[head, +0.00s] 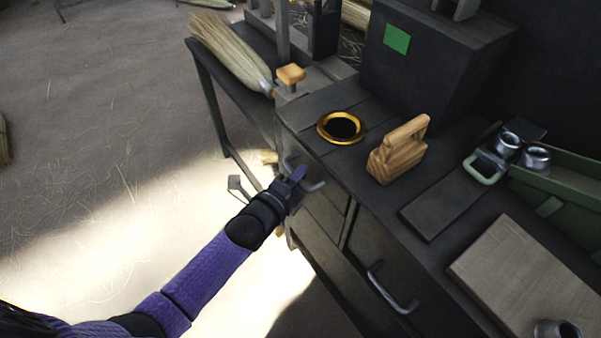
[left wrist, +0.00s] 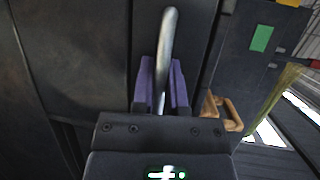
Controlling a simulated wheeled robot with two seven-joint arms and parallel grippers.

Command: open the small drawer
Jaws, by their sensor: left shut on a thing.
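The small drawer (head: 325,207) is in the dark cabinet's front, below the end with the gold-rimmed hole. Its curved metal handle (head: 316,187) shows beside my left gripper (head: 297,175). In the left wrist view the handle (left wrist: 169,30) runs down between the two purple fingers of my left gripper (left wrist: 161,88), which are shut on it. The gripper hides part of the handle and drawer front in the head view. I cannot tell whether the drawer stands slightly out. My right gripper is not in view.
On the cabinet top are a gold ring (head: 341,127), a wooden block with a handle (head: 399,150), a dark box (head: 437,62) and a flat board (head: 525,275). A larger drawer handle (head: 391,288) sticks out to the right. A straw broom (head: 230,50) lies behind. The floor at left is mostly clear.

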